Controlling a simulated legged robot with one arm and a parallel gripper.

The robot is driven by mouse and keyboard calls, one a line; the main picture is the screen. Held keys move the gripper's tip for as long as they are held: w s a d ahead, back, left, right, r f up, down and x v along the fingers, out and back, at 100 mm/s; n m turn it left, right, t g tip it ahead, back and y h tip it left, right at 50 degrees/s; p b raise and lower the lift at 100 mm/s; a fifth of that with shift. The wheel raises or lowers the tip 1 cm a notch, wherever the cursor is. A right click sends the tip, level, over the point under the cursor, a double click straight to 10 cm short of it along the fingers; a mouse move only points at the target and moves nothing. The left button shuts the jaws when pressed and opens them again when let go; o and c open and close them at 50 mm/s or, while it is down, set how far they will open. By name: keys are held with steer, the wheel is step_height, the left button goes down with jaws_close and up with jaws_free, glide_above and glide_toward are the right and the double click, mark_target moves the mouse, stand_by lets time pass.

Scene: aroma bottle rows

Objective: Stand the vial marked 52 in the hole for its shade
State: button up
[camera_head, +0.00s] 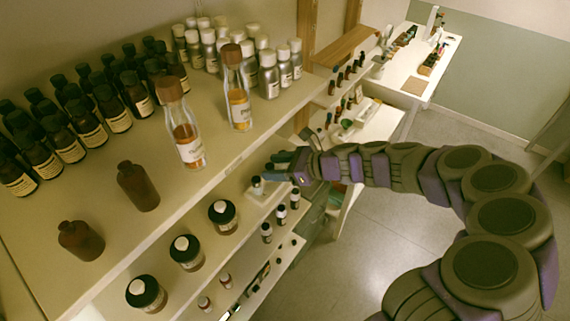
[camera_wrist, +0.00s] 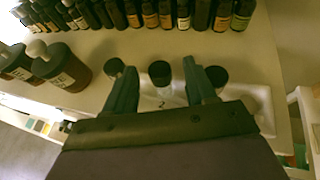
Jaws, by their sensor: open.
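In the wrist view my gripper (camera_wrist: 159,66) is open, one finger on either side of a small clear vial (camera_wrist: 163,90) with a black cap. A dark mark like a 2 shows on its lower part; I cannot read the whole number. The vial stands upright at a white holder (camera_wrist: 262,104), and no finger clearly touches it. Two more dark caps show just outside the fingers, left (camera_wrist: 115,67) and right (camera_wrist: 217,75). In the head view my gripper (camera_head: 283,163) is over a shelf beside a small dark-capped vial (camera_head: 257,184). No empty hole is clearly visible.
Several small dark bottles (camera_wrist: 150,14) stand in a row behind the holder. Large brown jars (camera_wrist: 60,65) stand at left. In the head view, an upper shelf (camera_head: 235,160) with bottles overhangs at left, and black-capped jars (camera_head: 222,215) line the shelf below.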

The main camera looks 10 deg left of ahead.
steer(key=b+v, duration=0.2)
steer(key=v, duration=1.5)
steer(key=shift+d, duration=0.25)
